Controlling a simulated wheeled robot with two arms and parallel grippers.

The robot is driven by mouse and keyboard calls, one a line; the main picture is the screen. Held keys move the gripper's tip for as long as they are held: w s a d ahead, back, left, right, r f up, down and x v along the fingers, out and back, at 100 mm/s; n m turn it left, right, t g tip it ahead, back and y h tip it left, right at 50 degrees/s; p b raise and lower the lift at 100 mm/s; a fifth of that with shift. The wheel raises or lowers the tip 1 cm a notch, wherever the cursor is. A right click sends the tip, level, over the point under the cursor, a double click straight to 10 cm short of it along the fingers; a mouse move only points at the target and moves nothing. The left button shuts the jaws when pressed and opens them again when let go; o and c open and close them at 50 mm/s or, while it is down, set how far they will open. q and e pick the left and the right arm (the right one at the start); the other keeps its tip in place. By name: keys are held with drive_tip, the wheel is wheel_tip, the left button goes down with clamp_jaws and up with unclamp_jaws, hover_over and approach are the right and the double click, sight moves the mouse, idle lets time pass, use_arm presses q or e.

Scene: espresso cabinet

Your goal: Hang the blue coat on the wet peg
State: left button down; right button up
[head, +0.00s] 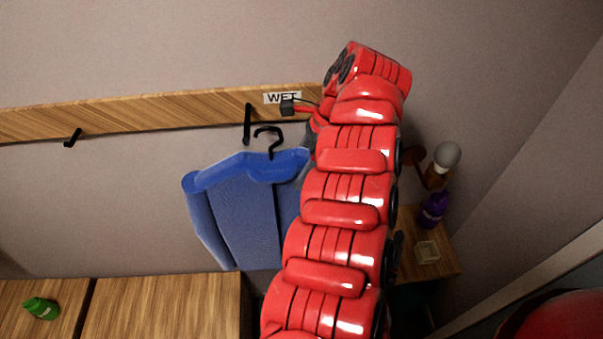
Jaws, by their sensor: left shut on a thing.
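The blue coat (245,215) hangs upright on a black hanger whose hook (268,132) stands up above the collar. The black wet peg (247,122) is on the wooden rail, just left of the "WET" label (282,98). In the picture the hook is just right of the peg; a gap shows between them, and I cannot see the hook over the peg. My left gripper (311,132) is at the coat's right shoulder, shut on the coat, and mostly hidden by my red arm, which also covers the coat's right side. My right gripper is out of view.
Another black peg (73,138) is on the rail (150,115) at the left. A wooden cabinet top (165,305) with a green object (41,308) is below left. A small shelf (440,262) at right holds a purple bottle (434,208), near a wall lamp (446,156).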

use_arm(q)
drive_tip(key=shift+w+a+f+b, duration=0.15)
drive_tip(key=shift+w+a+f, duration=0.1)
drive_tip(key=shift+w+a, duration=0.4)
drive_tip(key=shift+w+a+f+b, duration=0.2)
drive_tip(key=shift+w+a, duration=0.25)
drive_tip(key=shift+a, duration=0.35)
drive_tip(key=shift+w+a+f+b, duration=0.15)
drive_tip(key=shift+w+a+f, duration=0.1)
drive_tip(key=shift+w+a, duration=0.4)
drive_tip(key=shift+s+a, duration=0.1)
unclamp_jaws()
